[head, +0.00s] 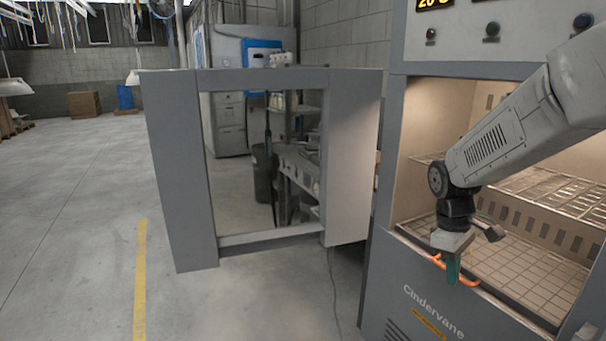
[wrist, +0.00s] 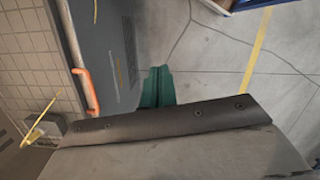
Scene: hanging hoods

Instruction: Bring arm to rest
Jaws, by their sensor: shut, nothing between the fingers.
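My gripper (head: 453,277) hangs at the front of the open oven (head: 396,215), its teal fingers pointing down. The fingers are together and empty, and they also show in the wrist view (wrist: 158,86). My arm reaches in from the right, across the oven opening. An orange handle (head: 469,280) sits at the lower front edge of the opening, just behind the fingers in the head view. In the wrist view the orange handle (wrist: 88,92) lies left of the fingers, with a visible gap between.
The grey oven door (head: 172,170), with a large window, stands swung open to the left. Inside the oven are a wire rack (head: 550,191) and a tiled floor (head: 520,268). Clear concrete floor (head: 70,220) with a yellow line (head: 140,280) lies left of the door.

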